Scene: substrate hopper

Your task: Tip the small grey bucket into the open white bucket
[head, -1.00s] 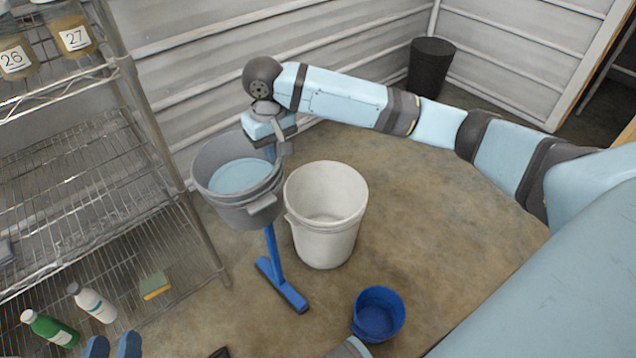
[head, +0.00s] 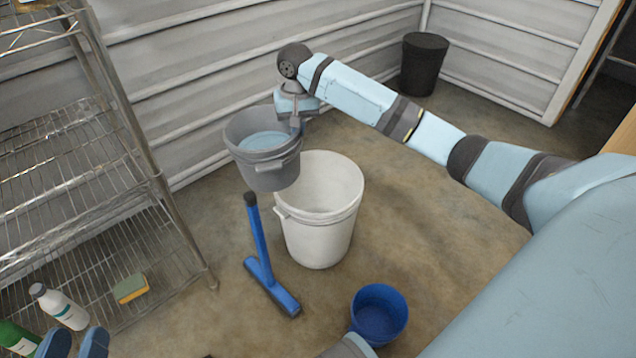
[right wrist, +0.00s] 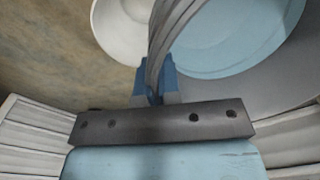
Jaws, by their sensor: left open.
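The small grey bucket (head: 272,174) hangs from my right gripper (head: 296,120), about upright, with light blue contents showing inside. In the head view it overlaps the back left rim of the open white bucket (head: 322,238), which stands on the floor and looks empty where I see inside. In the right wrist view, my right gripper (right wrist: 155,85) has its blue fingers closed on the bucket's grey handle (right wrist: 170,45); the white bucket's rim (right wrist: 105,30) shows beside it. My left gripper (head: 75,343) is at the bottom left edge, its two fingers apart with nothing between them.
A small blue bucket (head: 379,314) is on the floor in front. A wire shelf (head: 75,150) with bottles (head: 60,308) and a sponge (head: 130,288) stands left. A dark bin (head: 424,65) is at the back.

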